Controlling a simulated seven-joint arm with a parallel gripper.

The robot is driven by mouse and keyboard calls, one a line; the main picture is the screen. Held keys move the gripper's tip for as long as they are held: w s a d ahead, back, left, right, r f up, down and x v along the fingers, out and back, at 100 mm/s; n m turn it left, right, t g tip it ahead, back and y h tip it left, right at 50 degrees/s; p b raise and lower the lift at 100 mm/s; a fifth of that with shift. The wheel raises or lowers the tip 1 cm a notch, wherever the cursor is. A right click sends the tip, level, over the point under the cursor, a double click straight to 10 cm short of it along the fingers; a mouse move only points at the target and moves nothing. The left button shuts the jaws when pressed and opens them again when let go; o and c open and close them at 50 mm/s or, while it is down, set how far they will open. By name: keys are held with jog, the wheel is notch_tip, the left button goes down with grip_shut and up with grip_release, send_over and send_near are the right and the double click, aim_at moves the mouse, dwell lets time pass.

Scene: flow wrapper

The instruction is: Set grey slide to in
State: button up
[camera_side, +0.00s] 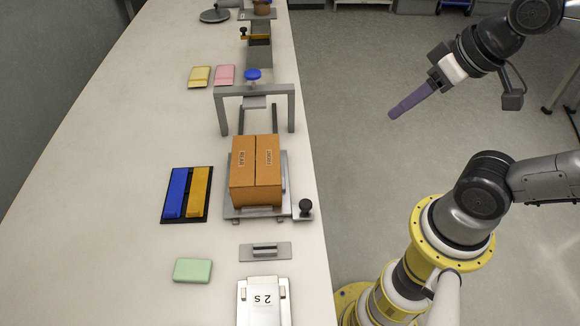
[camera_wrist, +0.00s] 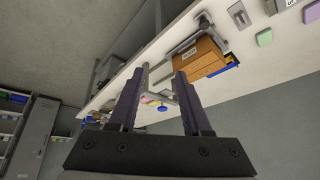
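A grey plate with a raised bar handle (camera_side: 265,250), perhaps the grey slide, lies near the table's front right edge. It sits between the orange boxes and the white "2 s" panel. It also shows at the top of the wrist view (camera_wrist: 240,14). Its in or out position cannot be told. My gripper (camera_side: 391,115) is in the air beyond the table's right edge, well apart from the plate. In the wrist view its two dark fingers (camera_wrist: 158,78) stand apart with nothing between them.
Orange boxes (camera_side: 256,174) stand on a grey carriage with a black knob (camera_side: 305,207). A grey gate (camera_side: 254,92) with a blue knob (camera_side: 252,75) stands behind. A blue and yellow tray (camera_side: 186,195) and a green block (camera_side: 193,270) lie left. The air around my gripper is free.

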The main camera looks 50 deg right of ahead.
jog(key=shift+o, duration=1)
jog(key=shift+m+g, duration=0.7)
jog(key=shift+m, duration=0.2)
jog(key=w, duration=0.1)
jog(key=w+a, duration=0.1)
jog(key=w, duration=0.1)
jog(key=w+a, duration=0.1)
jog(key=w, duration=0.1)
jog(key=shift+w+a, duration=0.1)
jog(key=shift+a, duration=0.1)
jog(key=n+g, duration=0.2)
jog(key=g, duration=0.2)
send_over(306, 203)
notch_tip(306, 203, down, 10)
notch_tip(306, 203, down, 13)
jog(key=shift+f, duration=0.1)
grip_shut()
